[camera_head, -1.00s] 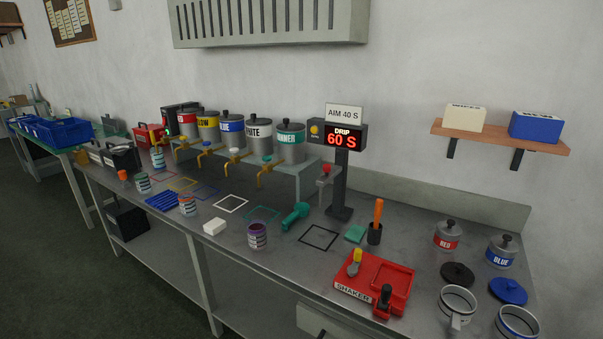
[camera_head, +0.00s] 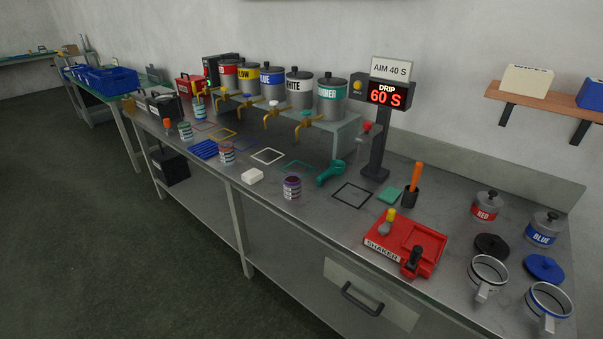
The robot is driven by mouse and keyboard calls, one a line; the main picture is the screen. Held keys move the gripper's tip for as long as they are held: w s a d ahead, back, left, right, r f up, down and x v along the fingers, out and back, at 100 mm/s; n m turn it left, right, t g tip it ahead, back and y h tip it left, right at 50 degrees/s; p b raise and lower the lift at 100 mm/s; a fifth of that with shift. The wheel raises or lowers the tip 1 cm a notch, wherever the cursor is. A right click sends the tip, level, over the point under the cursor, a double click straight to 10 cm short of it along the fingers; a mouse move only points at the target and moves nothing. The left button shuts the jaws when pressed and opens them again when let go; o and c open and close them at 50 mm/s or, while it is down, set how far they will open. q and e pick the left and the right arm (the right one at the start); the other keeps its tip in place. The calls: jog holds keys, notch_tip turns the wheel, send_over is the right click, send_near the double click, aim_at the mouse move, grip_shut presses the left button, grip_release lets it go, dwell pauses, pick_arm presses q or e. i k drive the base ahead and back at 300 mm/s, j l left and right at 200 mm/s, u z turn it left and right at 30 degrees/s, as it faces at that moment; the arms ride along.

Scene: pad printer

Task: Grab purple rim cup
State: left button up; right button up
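The purple rim cup (camera_head: 292,188) is a small cup with a purple top and a banded, labelled side. It stands upright near the front edge of the metal bench (camera_head: 325,210), just right of a white block (camera_head: 252,176). A teal tool (camera_head: 331,172) lies behind it to the right. Nothing touches the cup. Neither of my grippers shows in the head view.
An orange-banded cup (camera_head: 227,153) and blue rack (camera_head: 203,149) are to the left. Ink tanks with taps (camera_head: 299,90) and a timer sign (camera_head: 386,93) stand behind.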

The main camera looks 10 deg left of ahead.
aim_at(293, 188)
jog(key=i+j+z, duration=0.2)
jog(key=j, duration=0.15)
jog(key=i+j+z, duration=0.2)
jog(key=j, duration=0.15)
jog(key=i+j+z, duration=0.2)
jog(key=j, duration=0.2)
jog(key=j+z, duration=0.2)
jog(key=j, duration=0.2)
jog(key=i+j+z, duration=0.2)
jog(key=j, duration=0.25)
jog(key=k, duration=0.05)
